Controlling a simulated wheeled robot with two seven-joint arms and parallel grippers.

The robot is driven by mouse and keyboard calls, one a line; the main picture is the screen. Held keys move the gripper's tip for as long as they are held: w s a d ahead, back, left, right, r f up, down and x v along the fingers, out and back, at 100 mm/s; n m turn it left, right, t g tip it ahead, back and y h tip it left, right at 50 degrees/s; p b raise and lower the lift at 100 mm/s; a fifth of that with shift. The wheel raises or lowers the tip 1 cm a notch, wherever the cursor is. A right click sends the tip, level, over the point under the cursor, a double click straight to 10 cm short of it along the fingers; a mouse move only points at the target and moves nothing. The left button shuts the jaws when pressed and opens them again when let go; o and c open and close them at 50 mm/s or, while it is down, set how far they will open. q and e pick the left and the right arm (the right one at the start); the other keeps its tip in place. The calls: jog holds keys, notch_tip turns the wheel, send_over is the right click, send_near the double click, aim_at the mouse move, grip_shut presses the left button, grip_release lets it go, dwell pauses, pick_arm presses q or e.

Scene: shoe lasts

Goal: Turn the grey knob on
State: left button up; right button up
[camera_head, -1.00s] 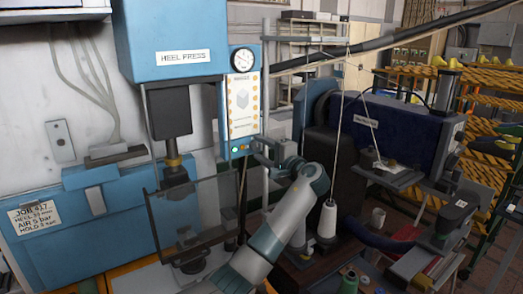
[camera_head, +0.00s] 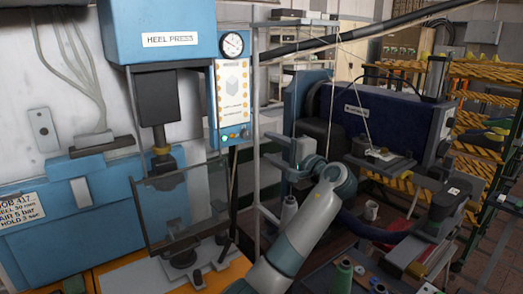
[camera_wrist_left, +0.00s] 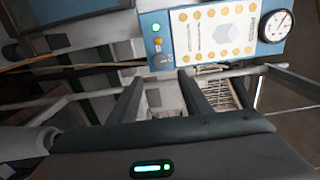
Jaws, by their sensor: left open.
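The grey knob (camera_wrist_left: 161,60) is on the lower edge of the control panel (camera_wrist_left: 213,35), beside an orange button (camera_wrist_left: 157,43) and a lit green button (camera_wrist_left: 155,27). In the head view it is a small grey spot (camera_head: 245,134) at the panel's bottom right. My left gripper (camera_head: 270,146) is just right of and slightly below the panel there. In the left wrist view the two fingers (camera_wrist_left: 160,77) are apart with nothing between them, and the knob shows just beyond their tips. The knob's exact angle is too small to read. My right gripper is not in view.
A gauge (camera_head: 231,44) tops the panel beside the blue heel press (camera_head: 158,30). A clear guard (camera_head: 178,205) stands below. A grey frame post (camera_head: 256,130) rises near my gripper. A dark blue machine (camera_head: 385,120) and a spool (camera_head: 288,211) stand right.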

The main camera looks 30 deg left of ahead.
pick_arm(q)
jog(key=b+v, duration=0.2)
jog(key=v, duration=0.5)
jog(key=shift+d, duration=0.1)
dwell(0.4)
